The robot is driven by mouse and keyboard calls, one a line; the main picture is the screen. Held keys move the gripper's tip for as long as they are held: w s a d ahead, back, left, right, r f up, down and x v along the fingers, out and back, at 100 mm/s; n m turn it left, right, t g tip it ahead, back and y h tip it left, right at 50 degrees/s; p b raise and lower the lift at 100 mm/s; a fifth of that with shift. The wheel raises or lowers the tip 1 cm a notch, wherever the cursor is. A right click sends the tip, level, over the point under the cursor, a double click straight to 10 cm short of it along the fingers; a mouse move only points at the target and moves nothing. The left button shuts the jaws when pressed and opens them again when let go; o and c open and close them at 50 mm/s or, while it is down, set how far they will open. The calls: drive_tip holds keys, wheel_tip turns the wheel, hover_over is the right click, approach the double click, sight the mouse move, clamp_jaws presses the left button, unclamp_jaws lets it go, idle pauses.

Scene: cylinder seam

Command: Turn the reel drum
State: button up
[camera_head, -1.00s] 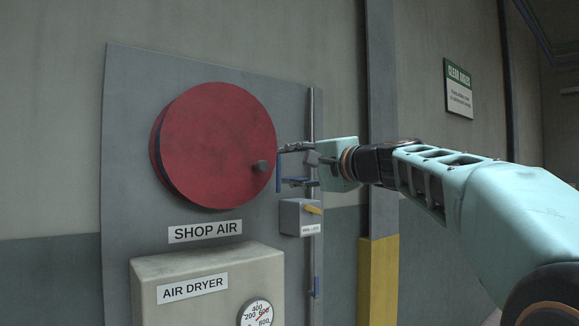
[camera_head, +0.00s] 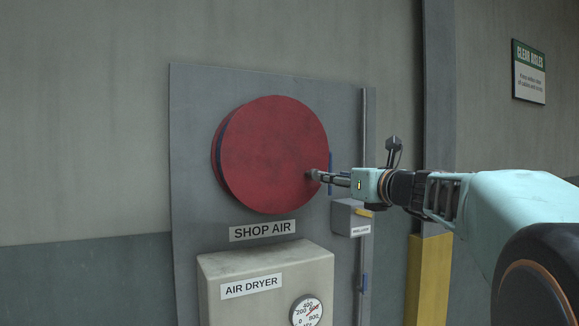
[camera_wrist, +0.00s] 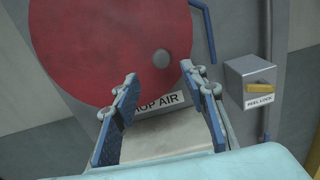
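The red reel drum (camera_head: 270,150) is a large disc mounted on a grey panel above a SHOP AIR label. A small grey knob (camera_wrist: 160,59) sticks out near the drum's rim, at its right side in the head view. My gripper (camera_head: 322,177) is at the drum's right edge, its fingertips close to the knob in the head view. In the wrist view my gripper (camera_wrist: 158,80) has its two blue-padded fingers wide apart. The knob shows beyond the fingertips, in line with the gap between them. Nothing is between the fingers.
A grey REEL LOCK box (camera_wrist: 250,82) with a yellow lever (camera_wrist: 262,88) is right of the drum. A blue pipe (camera_wrist: 204,30) runs beside the drum. The AIR DRYER housing (camera_head: 265,265) with a gauge (camera_head: 307,311) juts out below. A yellow post (camera_head: 428,280) stands at right.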

sight(315, 174)
drive_tip(key=p+x, duration=0.1)
drive_tip(key=x, duration=0.9)
drive_tip(key=shift+w+p, duration=0.4)
drive_tip(key=shift+w, duration=0.05)
clamp_jaws()
